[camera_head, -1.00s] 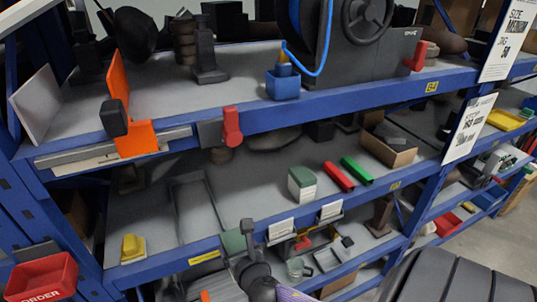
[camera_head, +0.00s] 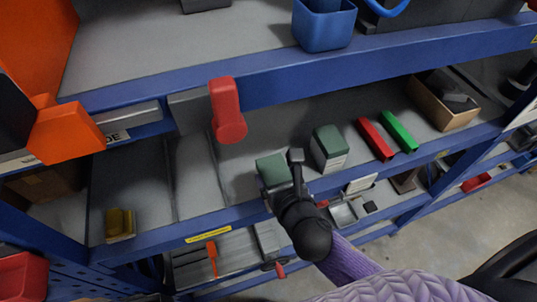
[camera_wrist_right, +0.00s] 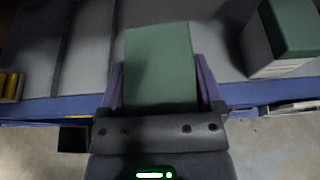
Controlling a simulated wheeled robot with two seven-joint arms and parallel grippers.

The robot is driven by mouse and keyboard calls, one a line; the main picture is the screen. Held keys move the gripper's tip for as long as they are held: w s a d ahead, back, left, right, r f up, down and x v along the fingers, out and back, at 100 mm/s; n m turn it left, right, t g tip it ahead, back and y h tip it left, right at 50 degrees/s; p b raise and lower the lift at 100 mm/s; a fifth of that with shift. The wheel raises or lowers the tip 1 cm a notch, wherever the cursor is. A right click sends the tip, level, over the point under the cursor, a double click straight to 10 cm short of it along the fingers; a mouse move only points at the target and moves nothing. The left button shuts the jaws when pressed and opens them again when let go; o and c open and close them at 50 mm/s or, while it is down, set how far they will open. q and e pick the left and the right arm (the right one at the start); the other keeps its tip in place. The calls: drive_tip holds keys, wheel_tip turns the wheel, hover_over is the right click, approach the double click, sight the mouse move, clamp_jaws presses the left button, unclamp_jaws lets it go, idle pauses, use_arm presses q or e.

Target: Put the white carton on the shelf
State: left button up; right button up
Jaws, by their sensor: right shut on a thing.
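A white carton with a green top (camera_head: 272,168) is between the fingers of my right gripper (camera_head: 284,178), at the front of the middle shelf (camera_head: 236,180). In the right wrist view the carton's green face (camera_wrist_right: 160,55) fills the gap between the two dark purple fingers, and the gripper (camera_wrist_right: 160,90) is shut on it. The carton overlaps the shelf's front edge in that view. Whether its underside touches the shelf is hidden. A second green-topped white carton (camera_head: 329,148) stands on the shelf to the right, apart from the held one. My left gripper is not in view.
A red bar (camera_head: 376,138) and a green bar (camera_head: 399,131) lie right of the standing carton, then an open cardboard box (camera_head: 445,108). A red clamp handle (camera_head: 228,110) hangs from the upper shelf.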

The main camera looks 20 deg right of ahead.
sight(269, 159)
drive_tip(key=w, duration=0.6)
drive_tip(key=shift+w+a, duration=0.15)
drive_tip(key=shift+a, duration=0.05)
drive_tip(key=f, duration=0.2)
drive_tip(key=f+b, duration=0.1)
drive_tip(key=shift+w+f, duration=0.2)
drive_tip(key=shift+f, duration=0.15)
